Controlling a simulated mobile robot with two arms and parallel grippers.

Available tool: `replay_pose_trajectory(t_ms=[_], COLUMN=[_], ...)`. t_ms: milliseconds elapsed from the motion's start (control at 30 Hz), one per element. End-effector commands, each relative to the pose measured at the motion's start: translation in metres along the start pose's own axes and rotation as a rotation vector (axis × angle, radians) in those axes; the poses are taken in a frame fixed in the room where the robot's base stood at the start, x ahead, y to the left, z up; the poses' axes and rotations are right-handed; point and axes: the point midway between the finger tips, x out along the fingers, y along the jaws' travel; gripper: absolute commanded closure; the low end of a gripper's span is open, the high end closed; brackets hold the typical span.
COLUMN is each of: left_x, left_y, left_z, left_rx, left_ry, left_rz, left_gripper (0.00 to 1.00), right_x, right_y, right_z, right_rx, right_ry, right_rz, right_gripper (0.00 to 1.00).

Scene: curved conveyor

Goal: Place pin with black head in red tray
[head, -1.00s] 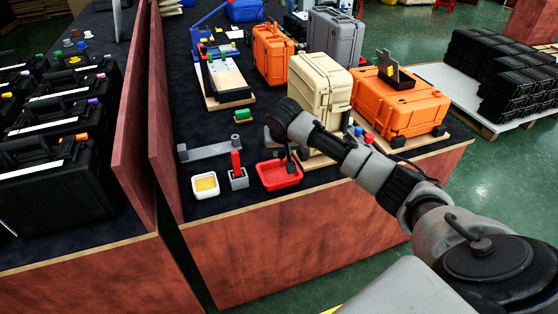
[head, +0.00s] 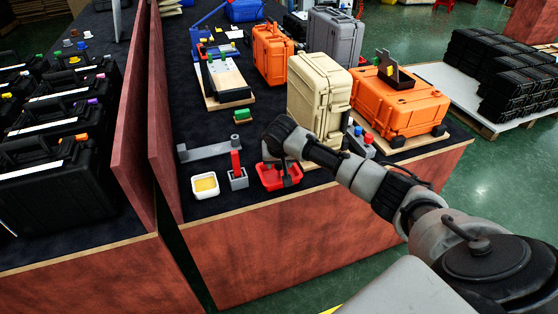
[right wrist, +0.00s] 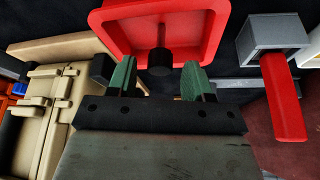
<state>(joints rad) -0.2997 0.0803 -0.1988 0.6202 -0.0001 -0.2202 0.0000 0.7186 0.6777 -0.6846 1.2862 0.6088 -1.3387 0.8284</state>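The red tray (head: 268,184) stands near the table's front edge, partly covered by my right gripper (head: 289,178) in the head view. The tray also shows at the top of the right wrist view (right wrist: 104,22). There, the pin with the black head (right wrist: 160,62) appears against the tray, its grey shaft pointing into the tray and its head towards me. My right gripper (right wrist: 158,80) is open, with its green fingers on either side of the black head and gaps to both. I cannot tell whether the pin touches the tray floor. My left gripper is not in view.
Left of the tray are a grey block with a red upright handle (head: 236,163) and a white tray with yellow contents (head: 205,196). A beige case (head: 318,95) stands close behind, and an orange case (head: 400,103) to the right. A grey bracket (head: 212,150) lies behind the white tray.

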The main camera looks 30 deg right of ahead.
Motion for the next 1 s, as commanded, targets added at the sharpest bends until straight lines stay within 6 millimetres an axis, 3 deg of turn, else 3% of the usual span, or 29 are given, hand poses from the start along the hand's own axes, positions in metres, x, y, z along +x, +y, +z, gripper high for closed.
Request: replay_pose_trajectory(t_ms=[367,800,1000], left_x=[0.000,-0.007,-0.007], left_y=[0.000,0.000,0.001], left_z=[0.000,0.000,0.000], left_rx=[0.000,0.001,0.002], left_ry=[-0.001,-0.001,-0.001], left_rz=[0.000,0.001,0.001], left_gripper=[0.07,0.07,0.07], right_x=[-0.009,-0.095,-0.119], right_y=[0.000,0.000,0.000], right_z=[-0.002,-0.002,-0.002], right_rx=[0.000,-0.001,0.000], right_ry=[0.001,0.002,0.002], right_rz=[0.000,-0.001,-0.001], right_gripper=[0.49,0.49,0.49])
